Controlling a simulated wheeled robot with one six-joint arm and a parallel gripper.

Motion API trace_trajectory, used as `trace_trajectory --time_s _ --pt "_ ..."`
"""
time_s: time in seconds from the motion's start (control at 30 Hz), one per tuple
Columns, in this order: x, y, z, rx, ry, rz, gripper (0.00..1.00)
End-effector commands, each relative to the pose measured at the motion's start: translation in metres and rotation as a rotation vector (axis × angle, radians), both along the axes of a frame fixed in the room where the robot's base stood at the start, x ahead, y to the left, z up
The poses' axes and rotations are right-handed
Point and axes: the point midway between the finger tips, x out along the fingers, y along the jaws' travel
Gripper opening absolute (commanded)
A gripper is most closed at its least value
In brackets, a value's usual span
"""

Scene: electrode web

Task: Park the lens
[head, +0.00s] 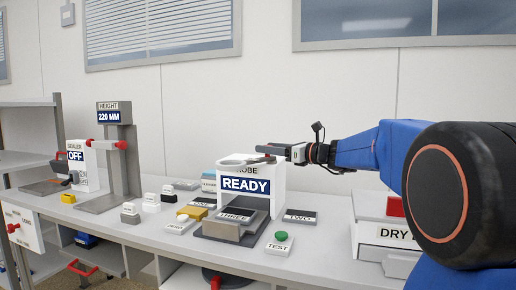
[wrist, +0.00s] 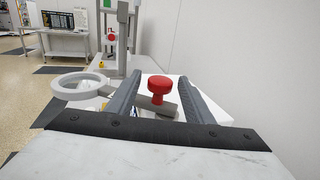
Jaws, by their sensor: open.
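The lens (head: 234,161), a pale ring, is at the top of the white box marked PROBE and READY (head: 276,178). In the wrist view the lens ring (wrist: 62,90) is left of my gripper's fingers. My gripper (head: 262,150) is open above that box; its fingers also show in the wrist view (wrist: 160,77). A red knob (wrist: 157,86) shows between the fingers, above a short grey bar (wrist: 158,108). No finger visibly touches the knob. Whether knob and bar belong to the lens is unclear. The knob cannot be made out in the head view.
The grey HEIGHT stand (head: 121,160), reading 220 MM, is at left, beside the SEALER box (head: 84,165) marked OFF. Labelled blocks and a grey tray (head: 232,231) lie in front of the box. A green TEST button (head: 281,236) and a DRY unit (head: 385,232) are right.

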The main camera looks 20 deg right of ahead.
Motion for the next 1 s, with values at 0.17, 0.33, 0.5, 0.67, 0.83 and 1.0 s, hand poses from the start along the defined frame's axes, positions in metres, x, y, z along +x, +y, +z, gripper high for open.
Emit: trace_trajectory --time_s 0.17,0.33,0.5,0.67,0.83,1.0 --pt "0.023 0.016 0.000 0.001 0.001 0.002 0.47" --pt "0.038 0.024 0.000 0.001 0.001 0.001 0.47" --pt "0.043 0.028 0.000 0.001 0.001 0.000 0.47" --pt "0.043 0.028 0.000 0.001 0.001 0.000 0.47" --pt "0.043 0.028 0.000 0.001 0.001 0.000 0.28" --pt "0.043 0.028 0.000 0.001 0.001 0.000 0.00"
